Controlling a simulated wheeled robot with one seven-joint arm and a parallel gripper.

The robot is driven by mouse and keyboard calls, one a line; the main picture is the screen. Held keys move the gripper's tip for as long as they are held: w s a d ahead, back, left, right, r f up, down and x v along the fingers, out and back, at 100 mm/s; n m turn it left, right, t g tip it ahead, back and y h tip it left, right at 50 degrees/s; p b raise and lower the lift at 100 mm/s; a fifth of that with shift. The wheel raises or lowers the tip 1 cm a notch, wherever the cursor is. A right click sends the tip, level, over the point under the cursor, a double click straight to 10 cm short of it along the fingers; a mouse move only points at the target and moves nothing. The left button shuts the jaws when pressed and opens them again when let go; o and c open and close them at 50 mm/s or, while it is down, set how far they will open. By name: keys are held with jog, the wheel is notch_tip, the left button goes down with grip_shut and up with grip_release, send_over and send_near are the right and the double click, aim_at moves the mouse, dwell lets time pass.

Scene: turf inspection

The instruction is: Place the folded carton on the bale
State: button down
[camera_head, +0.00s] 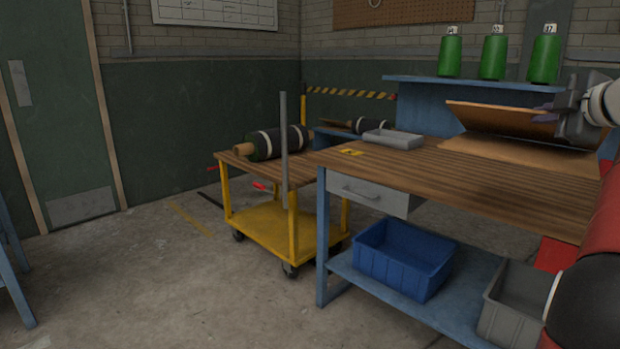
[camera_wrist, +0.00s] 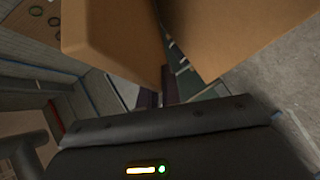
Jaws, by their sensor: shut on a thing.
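The folded carton (camera_head: 510,120) is brown cardboard, tilted above the workbench at the right of the head view. My gripper (camera_head: 562,115) is shut on its right end. A second brown cardboard surface (camera_head: 515,153) lies just below it, low over the bench top; I cannot tell whether it is a flap of the carton or a separate piece. In the wrist view, brown cardboard (camera_wrist: 115,35) fills the upper middle, and another brown panel (camera_wrist: 235,35) stands to its right. Nothing is clearly recognisable as the bale; a dark banded roll (camera_head: 275,143) lies on the yellow trolley.
A grey tray (camera_head: 393,139) and another dark roll (camera_head: 370,125) are behind. Green spools (camera_head: 493,57) stand on the blue shelf (camera_head: 430,83). A blue bin (camera_head: 403,260) and grey bin (camera_head: 515,305) are below.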

jog(key=w+a+f, duration=0.1)
jog(key=a+f, duration=1)
jog(key=f, duration=0.9)
jog(key=w+a+f, duration=0.2)
jog(key=a+f, duration=0.9)
jog(key=f, duration=0.9)
jog(key=w+a+f, duration=0.1)
jog(key=a+f, duration=1.1)
jog(key=f, duration=0.8)
jog(key=shift+w, duration=0.25)
jog(key=shift+w+d+r, duration=0.1)
jog(key=shift+r, duration=0.1)
